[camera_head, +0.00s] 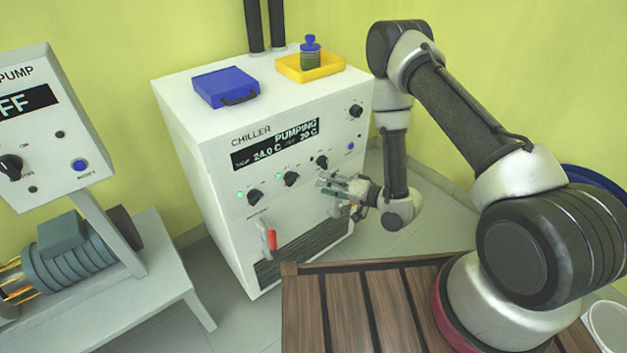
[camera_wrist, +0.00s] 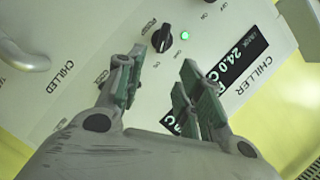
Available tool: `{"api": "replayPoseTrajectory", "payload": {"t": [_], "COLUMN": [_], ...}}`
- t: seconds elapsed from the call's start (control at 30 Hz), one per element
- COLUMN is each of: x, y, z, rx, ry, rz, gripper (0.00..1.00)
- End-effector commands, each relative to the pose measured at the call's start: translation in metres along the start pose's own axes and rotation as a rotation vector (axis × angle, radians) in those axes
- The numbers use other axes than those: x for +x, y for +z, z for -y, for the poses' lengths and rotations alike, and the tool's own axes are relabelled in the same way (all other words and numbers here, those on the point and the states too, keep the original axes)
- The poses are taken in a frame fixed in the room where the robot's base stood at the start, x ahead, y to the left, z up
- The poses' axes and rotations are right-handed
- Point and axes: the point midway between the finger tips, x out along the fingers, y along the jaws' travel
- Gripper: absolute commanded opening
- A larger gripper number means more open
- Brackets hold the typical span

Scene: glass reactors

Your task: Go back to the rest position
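My gripper (camera_head: 340,188) is in front of the lower right part of the white chiller's (camera_head: 196,130) front panel, close to the right-hand knob (camera_head: 321,162) of the lower row. In the wrist view its two green-padded fingers (camera_wrist: 160,85) are apart with nothing between them. A black knob (camera_wrist: 163,38) with a lit green lamp (camera_wrist: 185,36) shows beyond the gap, and the fingers look clear of it. The chiller display (camera_head: 275,146) reads "PUMPING", 24.0 C and 20 C. In the wrist view the left finger hides part of the panel.
A blue case (camera_head: 225,86) and a yellow tray (camera_head: 328,66) holding a blue-capped bottle (camera_head: 310,55) stand on the chiller. A pump control box (camera_head: 60,130) reading "OFF" stands at left. Grey floor (camera_head: 410,242) lies right of the chiller.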

Motion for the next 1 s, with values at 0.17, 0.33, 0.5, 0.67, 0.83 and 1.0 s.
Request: {"api": "replayPoseTrajectory", "payload": {"t": [0.17,0.33,0.5,0.67,0.83,1.0], "x": [-0.019,-0.022,-0.022,-0.022,-0.023,-0.061], "y": [-0.001,0.0,0.0,0.0,0.016,0.074], "z": [0.0,0.0,0.0,0.0,-0.015,-0.088], "rx": [-0.001,-0.001,-0.001,-0.001,-0.063,-0.179], "ry": [0.001,0.0,0.0,0.0,0.063,0.372], "rz": [0.0,0.001,0.001,0.001,0.069,0.357], "gripper": [0.37,0.37,0.37,0.37,0.37,0.37]}}
